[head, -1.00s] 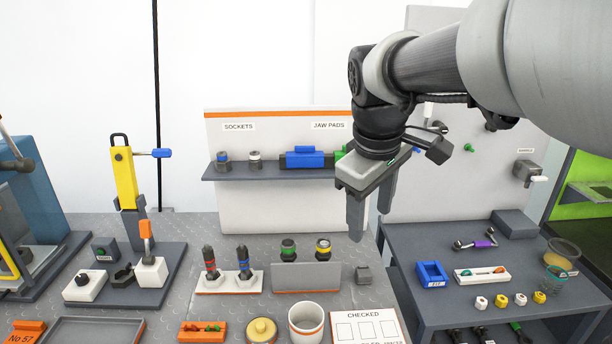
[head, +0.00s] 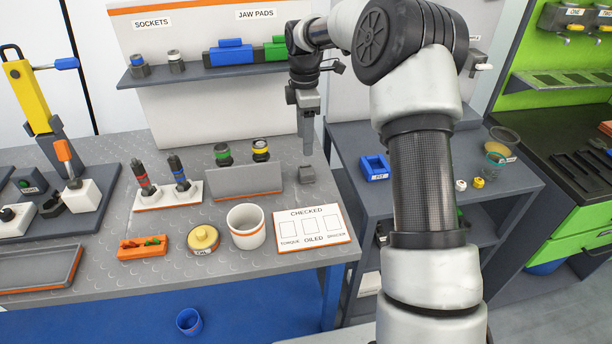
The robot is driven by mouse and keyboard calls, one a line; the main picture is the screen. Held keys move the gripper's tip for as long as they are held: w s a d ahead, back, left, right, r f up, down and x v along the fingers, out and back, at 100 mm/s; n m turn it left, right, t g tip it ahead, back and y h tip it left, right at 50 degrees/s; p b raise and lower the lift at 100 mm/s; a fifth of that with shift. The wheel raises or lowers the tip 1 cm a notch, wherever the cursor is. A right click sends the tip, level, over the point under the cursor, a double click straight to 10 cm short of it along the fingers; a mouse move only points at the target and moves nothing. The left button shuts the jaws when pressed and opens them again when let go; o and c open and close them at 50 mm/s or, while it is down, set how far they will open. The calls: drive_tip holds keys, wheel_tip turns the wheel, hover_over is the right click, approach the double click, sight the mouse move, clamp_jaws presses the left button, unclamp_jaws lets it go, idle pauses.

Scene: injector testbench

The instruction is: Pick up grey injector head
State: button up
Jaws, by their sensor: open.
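A small dark grey block-like piece (head: 307,175), which looks like the grey injector head, sits on the grey bench top near its right side, just behind the checked card. My gripper (head: 307,150) points down close above and behind it in the picture, with nothing visible in it. The fingers are seen edge-on and overlap, so the gap between them is hidden. I cannot tell whether the fingertips touch the piece.
A grey angled stand (head: 243,182) with green- and yellow-banded parts is left of the piece. The checked card (head: 310,230), a white cup (head: 246,227) and a yellow-lidded tin (head: 203,239) lie in front. A shelf (head: 190,75) is behind.

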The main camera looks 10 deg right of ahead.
hover_over(306, 170)
wheel_tip(306, 170, down, 5)
drive_tip(key=shift+w+a+f, duration=0.1)
drive_tip(key=shift+w+f, duration=0.05)
drive_tip(key=shift+s+f+b, duration=0.2)
drive_tip(key=shift+f+b, duration=0.1)
drive_tip(key=shift+f, duration=2.4)
drive_tip(key=shift+c, duration=0.2)
drive_tip(key=c, duration=1.1)
